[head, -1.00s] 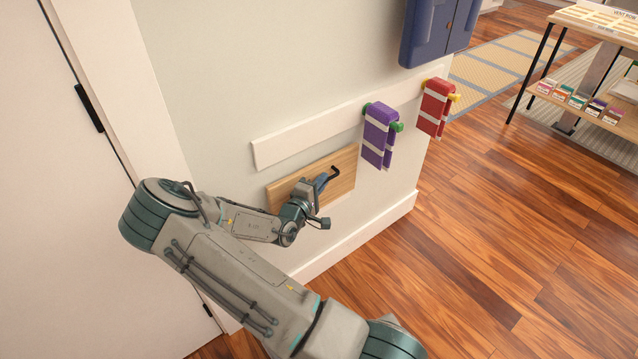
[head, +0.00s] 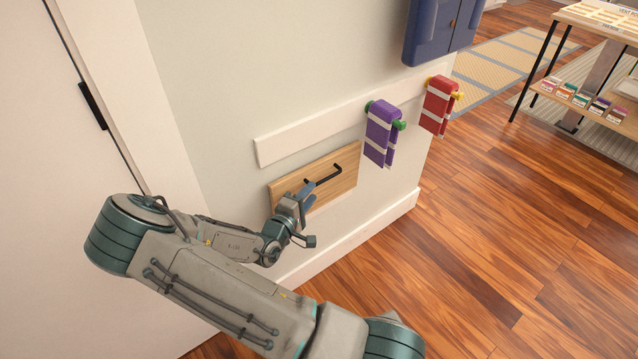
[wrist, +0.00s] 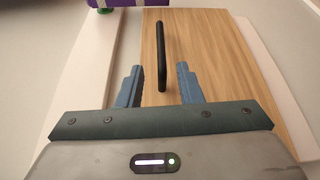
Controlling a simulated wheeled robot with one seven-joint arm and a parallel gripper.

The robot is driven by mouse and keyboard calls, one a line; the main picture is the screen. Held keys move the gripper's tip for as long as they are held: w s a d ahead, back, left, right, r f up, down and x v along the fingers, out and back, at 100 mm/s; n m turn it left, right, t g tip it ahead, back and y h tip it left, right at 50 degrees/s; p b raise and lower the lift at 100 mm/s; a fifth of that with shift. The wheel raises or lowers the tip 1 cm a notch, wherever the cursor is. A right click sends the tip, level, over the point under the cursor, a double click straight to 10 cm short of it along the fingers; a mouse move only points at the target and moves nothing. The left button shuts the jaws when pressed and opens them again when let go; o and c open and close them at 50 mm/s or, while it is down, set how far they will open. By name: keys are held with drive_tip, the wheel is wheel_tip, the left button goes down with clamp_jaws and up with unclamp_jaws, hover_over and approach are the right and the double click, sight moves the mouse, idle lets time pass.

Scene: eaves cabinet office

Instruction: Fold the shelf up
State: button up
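The shelf (head: 336,184) is a light wooden board with a black bar handle (head: 323,176). In the head view it looks upright and flat against the wall, below a white rail. My gripper (head: 308,191) is in front of the board, near the lower left of the handle. In the wrist view my gripper (wrist: 159,72) is open, with its blue fingers apart and nothing held. The board (wrist: 215,60) fills the middle and right. My wrist hides its lower left part in the head view.
The white rail (head: 290,144) carries a purple cloth (head: 381,133) and a red cloth (head: 438,106) on pegs, right of and above the board. A blue cabinet (head: 437,35) hangs higher up. A door (head: 60,200) is at left.

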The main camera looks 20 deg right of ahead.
drive_tip(key=v, duration=0.6)
idle(0.4)
drive_tip(key=s+a+r+m+g+y+p, duration=0.1)
drive_tip(key=a+r+m+g+y+p, duration=0.2)
drive_tip(key=a+r+y, duration=0.4)
drive_tip(key=s+a+r+m+g+y+p, duration=0.1)
drive_tip(key=a+r+m+y+p, duration=0.3)
drive_tip(key=r+y, duration=0.5)
drive_tip(key=s+d+r+g+p, duration=0.1)
drive_tip(key=s+d+r+p, duration=0.2)
drive_tip(key=s+r, duration=0.6)
drive_tip(key=s+d+r+m+g+h+p, duration=0.1)
drive_tip(key=s+d+r+g+p, duration=0.1)
drive_tip(key=s+r, duration=0.7)
drive_tip(key=shift+s+d+r+h+p, duration=0.35)
drive_tip(key=shift+d+r+p, duration=0.1)
drive_tip(key=shift+d+p, duration=0.25)
